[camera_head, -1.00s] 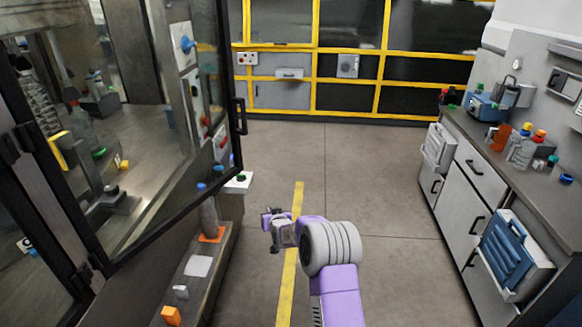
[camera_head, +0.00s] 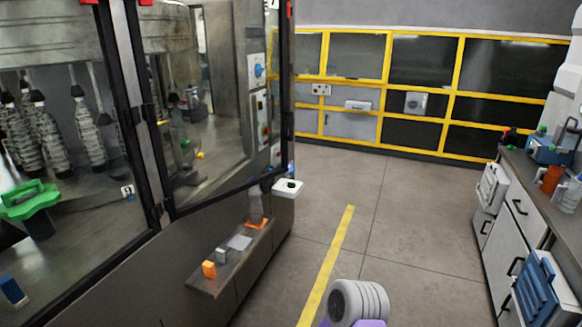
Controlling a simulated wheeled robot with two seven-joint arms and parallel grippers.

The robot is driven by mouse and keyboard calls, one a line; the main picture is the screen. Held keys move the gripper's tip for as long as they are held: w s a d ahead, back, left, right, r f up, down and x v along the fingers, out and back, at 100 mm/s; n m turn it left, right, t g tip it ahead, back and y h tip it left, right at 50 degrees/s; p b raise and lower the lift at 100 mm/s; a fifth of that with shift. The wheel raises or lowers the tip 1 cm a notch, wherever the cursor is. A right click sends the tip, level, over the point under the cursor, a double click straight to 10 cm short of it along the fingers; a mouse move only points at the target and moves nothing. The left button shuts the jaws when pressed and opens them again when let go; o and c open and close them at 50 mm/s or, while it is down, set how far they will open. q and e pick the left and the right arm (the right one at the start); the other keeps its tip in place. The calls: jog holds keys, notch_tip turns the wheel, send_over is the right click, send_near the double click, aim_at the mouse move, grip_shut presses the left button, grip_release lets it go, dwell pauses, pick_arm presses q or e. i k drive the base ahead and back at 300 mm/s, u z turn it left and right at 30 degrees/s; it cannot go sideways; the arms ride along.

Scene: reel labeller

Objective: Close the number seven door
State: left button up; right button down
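A glass door with a black frame (camera_head: 287,90) stands at the left of the head view, at the side of the machine. A second black-framed glass panel (camera_head: 128,75) is nearer, at the far left. A small white label (camera_head: 128,192) shows on or through that panel; its number is too small to read surely. I cannot tell which panel is number seven, or how far either stands open. Part of my purple and grey arm shows at the bottom edge, right of the machine. Neither gripper is in view.
A ledge (camera_head: 205,283) with small orange and grey blocks runs along the machine's base. The floor (camera_head: 400,240) is clear between the machine and the drawer counter (camera_head: 508,215) at right.

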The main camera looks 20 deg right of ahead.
aim_at(131, 11)
jog(key=z, duration=0.55)
jog(key=i, duration=1.65)
jog(key=u, duration=0.65)
